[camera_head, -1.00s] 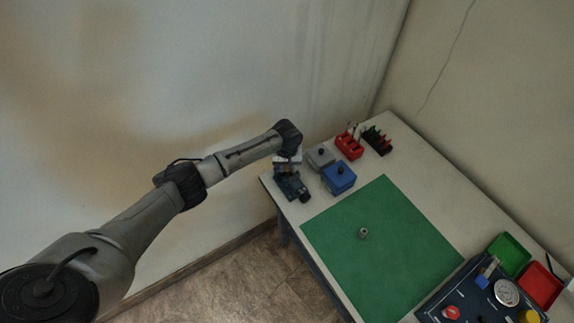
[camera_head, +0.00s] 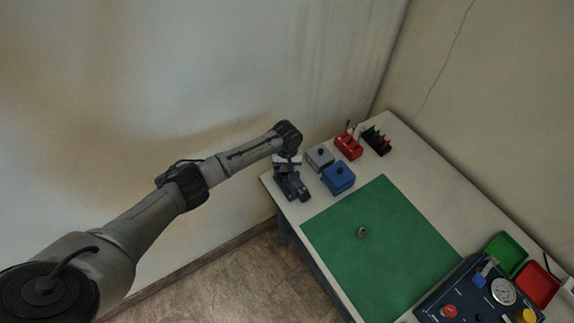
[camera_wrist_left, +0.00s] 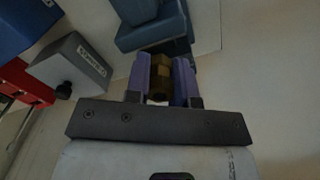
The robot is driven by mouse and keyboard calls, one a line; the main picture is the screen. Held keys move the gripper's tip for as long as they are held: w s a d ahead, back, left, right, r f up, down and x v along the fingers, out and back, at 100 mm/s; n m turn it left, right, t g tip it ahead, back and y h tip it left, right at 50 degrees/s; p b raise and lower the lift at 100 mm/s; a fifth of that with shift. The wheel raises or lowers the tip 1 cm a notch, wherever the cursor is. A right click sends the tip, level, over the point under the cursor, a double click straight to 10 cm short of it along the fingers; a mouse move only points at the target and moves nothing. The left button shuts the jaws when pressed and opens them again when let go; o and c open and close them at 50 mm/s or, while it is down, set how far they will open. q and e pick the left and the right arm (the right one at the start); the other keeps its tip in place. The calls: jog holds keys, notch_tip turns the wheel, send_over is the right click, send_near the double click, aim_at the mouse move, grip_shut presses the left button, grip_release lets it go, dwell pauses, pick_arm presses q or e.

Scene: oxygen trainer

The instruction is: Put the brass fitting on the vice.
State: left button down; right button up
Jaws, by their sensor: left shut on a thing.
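The brass fitting (camera_wrist_left: 161,72) is between the purple-grey fingers of my left gripper (camera_wrist_left: 165,78) in the left wrist view, and the gripper is shut on it. The blue vice (camera_head: 293,188) stands at the left corner of the bench. It also shows in the left wrist view (camera_wrist_left: 140,38), just beyond the fingertips. In the head view my left gripper (camera_head: 287,159) is over the back part of the vice and partly hidden by its wrist. I cannot tell whether the fitting touches the vice. My right gripper is not in view.
A grey box (camera_head: 319,157) and a blue box (camera_head: 338,178) stand close right of the vice, with a red rack (camera_head: 348,146) behind. A small metallic ring-like part (camera_head: 361,232) lies on the green mat (camera_head: 390,270). A gauge panel (camera_head: 470,295) fills the lower right.

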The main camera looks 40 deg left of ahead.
pick_arm(q)
jog(key=shift+f, duration=0.35)
dwell(0.6)
jog(key=shift+f, duration=0.1)
jog(key=c, duration=0.9)
grip_release()
jog(key=shift+r, duration=0.4)
notch_tip(320, 180, up, 13)
jog(key=shift+p, duration=0.4)
